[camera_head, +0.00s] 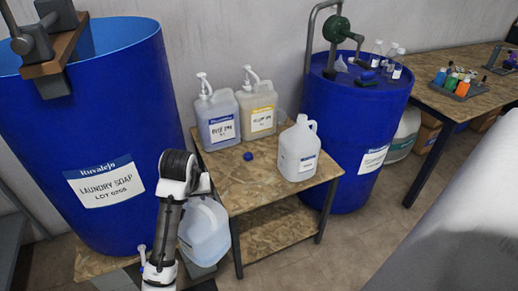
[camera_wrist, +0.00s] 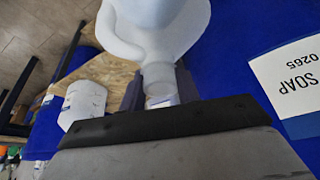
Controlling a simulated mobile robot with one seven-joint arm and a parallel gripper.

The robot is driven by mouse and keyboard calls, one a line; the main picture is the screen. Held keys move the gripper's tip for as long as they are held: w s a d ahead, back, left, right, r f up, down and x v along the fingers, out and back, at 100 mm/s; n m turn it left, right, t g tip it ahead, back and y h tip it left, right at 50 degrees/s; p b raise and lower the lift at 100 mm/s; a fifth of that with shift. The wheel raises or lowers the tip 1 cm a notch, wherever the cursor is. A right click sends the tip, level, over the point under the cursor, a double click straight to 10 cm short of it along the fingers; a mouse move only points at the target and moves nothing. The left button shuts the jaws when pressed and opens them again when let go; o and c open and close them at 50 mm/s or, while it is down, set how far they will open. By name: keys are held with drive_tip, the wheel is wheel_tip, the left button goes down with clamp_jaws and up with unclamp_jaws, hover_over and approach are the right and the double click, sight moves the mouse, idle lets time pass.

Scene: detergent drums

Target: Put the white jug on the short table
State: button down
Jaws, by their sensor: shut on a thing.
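A white, translucent jug with a bluish lower part (camera_head: 207,236) is beside my arm in the head view, in front of the laundry soap drum. In the wrist view, my gripper (camera_wrist: 158,90) is shut on this jug's neck (camera_wrist: 158,76), with its handle and body beyond the fingers. My arm hides part of the jug and my fingers in the head view. A second white jug (camera_head: 298,155) stands upright on the wooden table (camera_head: 236,183). A low wooden surface (camera_head: 118,281) is at the bottom left, below the held jug; I cannot tell whether they touch.
Two pump jugs (camera_head: 216,120) (camera_head: 257,108) and a small blue cap (camera_head: 248,156) are on the wooden table. A big blue drum (camera_head: 100,130) is at the left, another (camera_head: 352,130) at the right. A long table (camera_head: 462,98) holds bottles at the far right.

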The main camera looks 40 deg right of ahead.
drive_tip(key=w+d+r+m+h, duration=0.1)
drive_tip(key=w+d+r+m, duration=0.1)
drive_tip(key=d+r, duration=0.7)
drive_tip(key=w+d+r+m+g, duration=0.1)
drive_tip(key=w+d+r+m, duration=0.2)
drive_tip(key=d+r, duration=0.7)
wheel_tip(320, 180, up, 4)
drive_tip(key=shift+r+m+h, duration=0.2)
drive_tip(key=shift+m+h, duration=0.2)
drive_tip(key=shift+w, duration=0.2)
